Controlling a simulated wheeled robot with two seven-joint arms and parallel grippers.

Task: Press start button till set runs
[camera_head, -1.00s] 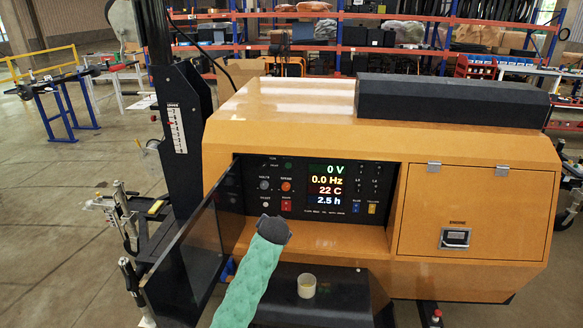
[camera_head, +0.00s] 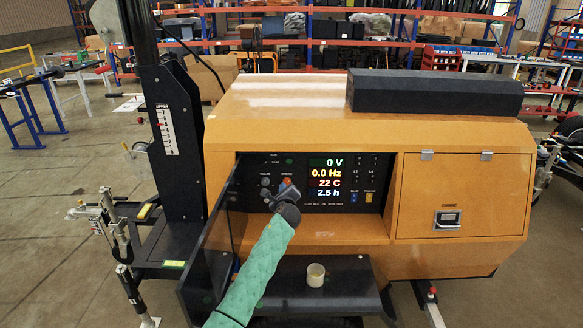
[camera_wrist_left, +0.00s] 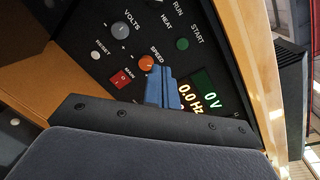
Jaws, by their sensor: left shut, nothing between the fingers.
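The green START button (camera_wrist_left: 182,44) is on the black control panel (camera_head: 251,163). It also shows in the head view (camera_head: 289,161), above the orange SPEED knob (camera_head: 287,181). My left gripper (camera_head: 285,188) is in front of the panel, just below the SPEED knob, shut and empty. In the left wrist view its blue fingers (camera_wrist_left: 160,86) lie beside and below the orange knob, apart from START; whether they touch the panel cannot be told. The display (camera_head: 326,178) reads 0 V, 0.0 Hz, 22 C and 2.5 h. My right gripper is not in view.
The panel's open dark door (camera_head: 208,262) stands left of my arm. A red MAIN switch (camera_wrist_left: 122,78), RESET button (camera_wrist_left: 96,57) and VOLTS knob (camera_wrist_left: 125,31) are close by. A pale cup (camera_head: 315,275) stands on the dark shelf (camera_head: 348,290) below.

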